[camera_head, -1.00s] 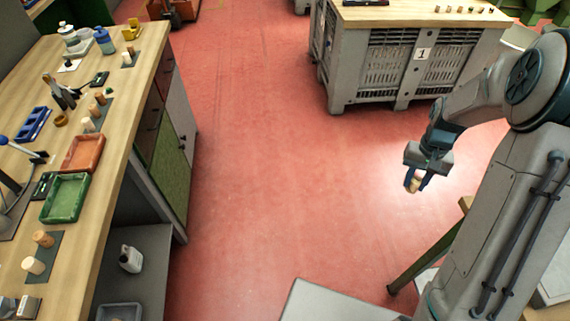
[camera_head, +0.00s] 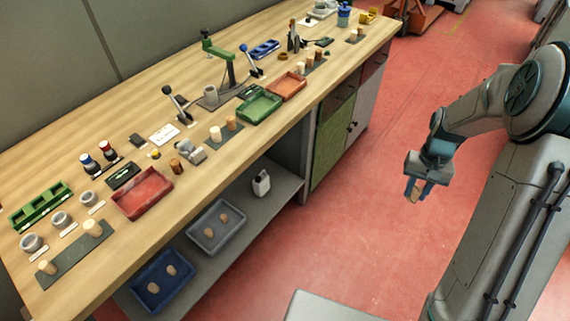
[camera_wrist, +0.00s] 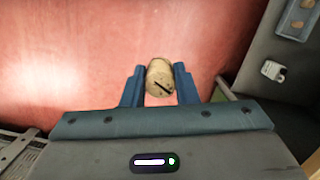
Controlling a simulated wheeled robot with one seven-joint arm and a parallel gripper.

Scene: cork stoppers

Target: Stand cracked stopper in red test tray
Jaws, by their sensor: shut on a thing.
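My gripper (camera_head: 413,190) is shut on a cork stopper (camera_wrist: 160,77) and holds it over the open floor, away from the bench. In the wrist view the stopper sits between the two blue fingers, and its facing end shows a dark slit like a crack. A red tray (camera_head: 143,193) lies near the front edge of the wooden bench at left in the head view, and looks empty. An orange-red tray (camera_head: 288,87) lies further along the bench, beside a green tray (camera_head: 259,105). I cannot tell from a label which is the test tray.
The bench (camera_head: 243,165) holds several stoppers on dark mats, a lever tool (camera_head: 225,68), jars and a green divided box (camera_head: 41,205). A shelf below carries a grey bin (camera_head: 216,226) and a blue bin (camera_head: 161,284), each with stoppers. The red floor (camera_head: 365,230) between is clear.

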